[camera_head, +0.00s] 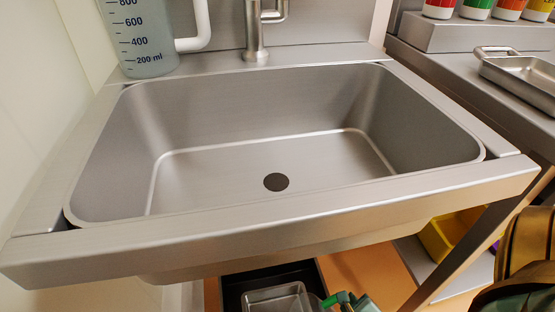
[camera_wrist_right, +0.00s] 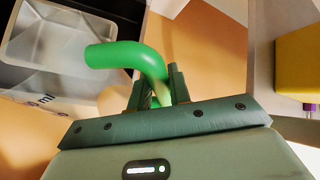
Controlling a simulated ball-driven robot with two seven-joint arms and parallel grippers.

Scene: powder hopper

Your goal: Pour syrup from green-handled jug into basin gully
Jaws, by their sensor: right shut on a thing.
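The steel basin (camera_head: 265,95) fills the middle of the head view, empty, with a dark round drain hole (camera_head: 276,182) in its floor. The green handle (camera_wrist_right: 125,55) of the jug shows large in the right wrist view, and a bit of it shows low in the head view (camera_head: 338,298). My right gripper (camera_wrist_right: 155,85) is shut on this handle, below the basin's front edge. Part of the clear jug body (camera_wrist_right: 50,103) with "ml" print shows beside it; its contents cannot be made out. My left gripper is in neither view.
A measuring jug with a white handle (camera_head: 197,30) stands at the back left beside a tap (camera_head: 256,35). A steel tray (camera_head: 525,75) and several coloured bottles are at the right. The basin's front rim (camera_head: 280,222) lies above the gripper.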

